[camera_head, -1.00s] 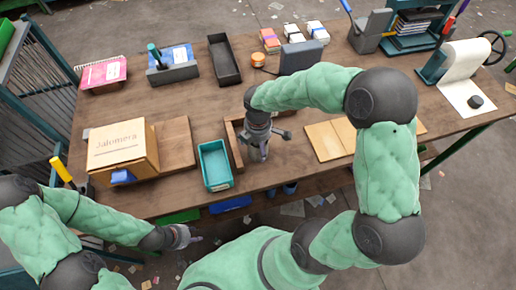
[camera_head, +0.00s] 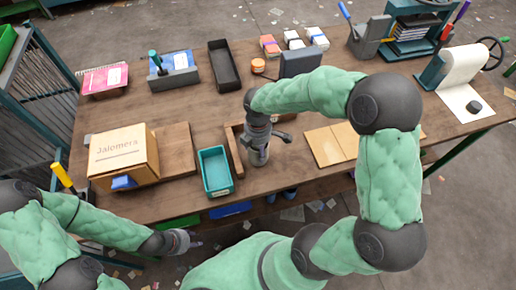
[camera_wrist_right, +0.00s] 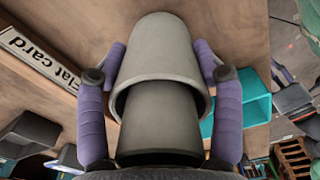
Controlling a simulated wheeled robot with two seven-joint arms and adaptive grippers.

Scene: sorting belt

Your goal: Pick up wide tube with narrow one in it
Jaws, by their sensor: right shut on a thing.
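My right gripper (camera_wrist_right: 160,90) is shut on a wide grey tube (camera_wrist_right: 160,50), with one purple finger on each side. A darker narrow tube (camera_wrist_right: 158,125) sits inside the wide tube's near opening. In the head view my right gripper (camera_head: 262,138) points down with the wide tube (camera_head: 257,157) below it, at a low-walled wooden tray. I cannot tell whether the tube touches the surface. My left gripper (camera_head: 187,241) is low in front of the table's front edge. Its fingers are too small to read.
A teal bin (camera_head: 216,188) stands just left of the wooden tray (camera_head: 235,152). A cardboard box (camera_head: 120,155) is further left. A folded tan board (camera_head: 325,147) lies to the right. A black tray (camera_head: 224,66) and a dark grey block (camera_head: 300,62) stand behind.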

